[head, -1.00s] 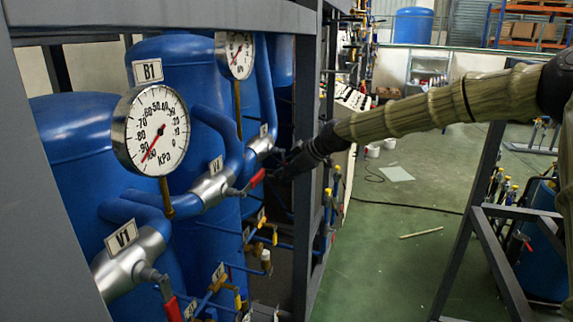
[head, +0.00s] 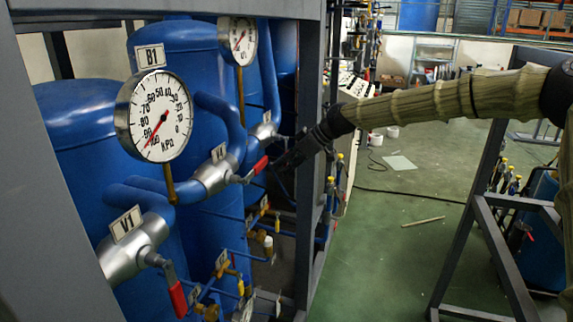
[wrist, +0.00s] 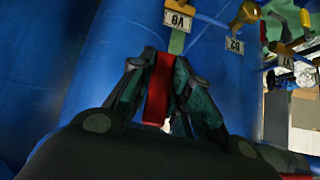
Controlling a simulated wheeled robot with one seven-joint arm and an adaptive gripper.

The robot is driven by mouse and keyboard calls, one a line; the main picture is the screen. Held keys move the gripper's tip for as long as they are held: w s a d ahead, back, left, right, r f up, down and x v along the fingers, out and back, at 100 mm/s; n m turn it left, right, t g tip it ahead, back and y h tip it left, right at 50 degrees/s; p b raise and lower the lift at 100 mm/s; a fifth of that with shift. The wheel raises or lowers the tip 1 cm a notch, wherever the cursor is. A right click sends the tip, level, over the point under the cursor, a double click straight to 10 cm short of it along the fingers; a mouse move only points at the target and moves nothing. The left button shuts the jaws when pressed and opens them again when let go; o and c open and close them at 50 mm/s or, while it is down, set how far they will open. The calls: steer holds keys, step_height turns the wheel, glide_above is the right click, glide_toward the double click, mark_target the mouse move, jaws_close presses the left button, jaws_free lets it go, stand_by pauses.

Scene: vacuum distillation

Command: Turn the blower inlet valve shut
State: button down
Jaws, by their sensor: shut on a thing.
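My gripper (wrist: 160,100) is shut on a red valve handle (wrist: 158,88) in the wrist view, with one finger on each side of it. In the head view the red handle (head: 258,166) angles up and right from a silver valve body (head: 214,174) on a blue pipe. My gripper (head: 276,166) reaches it from the right, and its fingertips are dark and hard to make out. A white tag (head: 219,153) sits on that valve body, too small to read surely. I cannot tell from the labels whether this is the blower inlet valve.
A nearer valve tagged V1 (head: 126,224) has a hanging red handle (head: 178,299). Gauge B1 (head: 154,116) stands above the pipe. Grey frame posts (head: 311,150) stand close to my arm. Small yellow-handled valves (head: 240,287) lie below.

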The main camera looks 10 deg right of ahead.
steer(key=c, duration=1.3)
jaws_free()
steer(key=shift+r, duration=0.1)
steer(key=v, duration=1.2)
